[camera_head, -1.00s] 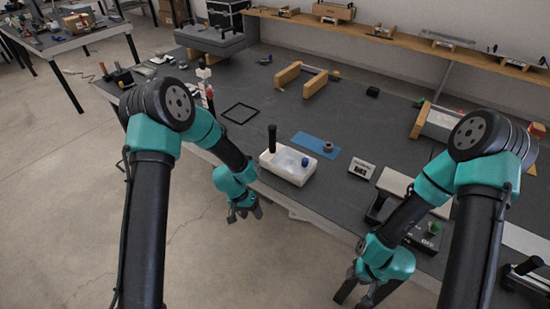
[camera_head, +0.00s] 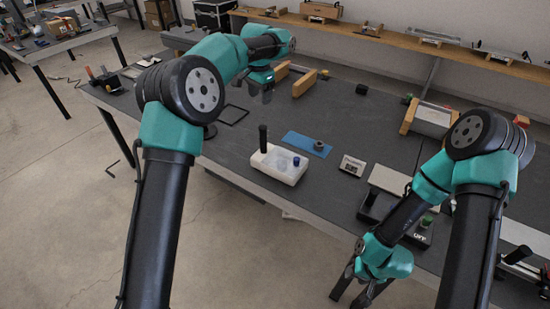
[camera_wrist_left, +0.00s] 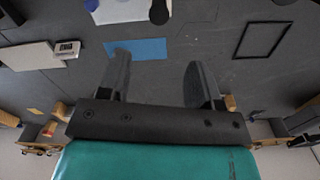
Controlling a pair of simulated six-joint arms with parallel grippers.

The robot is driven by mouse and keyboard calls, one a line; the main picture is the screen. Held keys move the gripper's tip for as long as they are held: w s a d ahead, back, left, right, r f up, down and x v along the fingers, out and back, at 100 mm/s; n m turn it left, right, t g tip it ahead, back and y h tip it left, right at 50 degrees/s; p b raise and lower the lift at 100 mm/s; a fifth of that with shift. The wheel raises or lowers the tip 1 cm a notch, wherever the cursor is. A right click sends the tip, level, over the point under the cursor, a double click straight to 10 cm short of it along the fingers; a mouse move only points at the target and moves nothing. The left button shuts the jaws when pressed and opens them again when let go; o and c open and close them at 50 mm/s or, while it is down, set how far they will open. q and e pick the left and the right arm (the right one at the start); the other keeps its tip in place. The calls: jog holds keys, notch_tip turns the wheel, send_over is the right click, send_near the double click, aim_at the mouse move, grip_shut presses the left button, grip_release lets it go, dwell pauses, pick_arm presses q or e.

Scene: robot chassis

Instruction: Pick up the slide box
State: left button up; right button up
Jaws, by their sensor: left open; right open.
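No object is clearly marked as the slide box. Candidates are the pair of wooden boards (camera_head: 304,83) near my left gripper and the grey box with wooden ends (camera_head: 430,119) at the right. A white box (camera_head: 279,166) with a black handle and blue knob stands near the table's front edge; it shows partly at the top of the left wrist view (camera_wrist_left: 118,11). My left gripper (camera_head: 262,95) is open and empty, pointing down above the table's far left part. Its parted fingers (camera_wrist_left: 158,82) show in the wrist view. My right gripper (camera_head: 353,298) is open and empty in front of the table's edge.
A blue mat (camera_head: 299,143) with a grey ring, a small display box (camera_head: 352,166) and a white panel (camera_head: 389,180) lie on the dark table. A black square frame (camera_head: 233,122) lies left. A wooden shelf (camera_head: 400,42) with several fixtures runs behind.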

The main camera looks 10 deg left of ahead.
aim_at(263, 134)
pick_arm(q)
jog(key=shift+f, duration=0.15)
notch_tip(263, 134, down, 12)
dwell(0.7)
jog(key=shift+f, duration=0.1)
jog(key=shift+w+d+f, duration=0.1)
jog(key=shift+d+f, duration=0.05)
jog(key=shift+f, duration=1.1)
jog(key=shift+w+d+f, duration=0.1)
jog(key=shift+f, duration=1.15)
jog(key=shift+c, duration=0.3)
grip_shut()
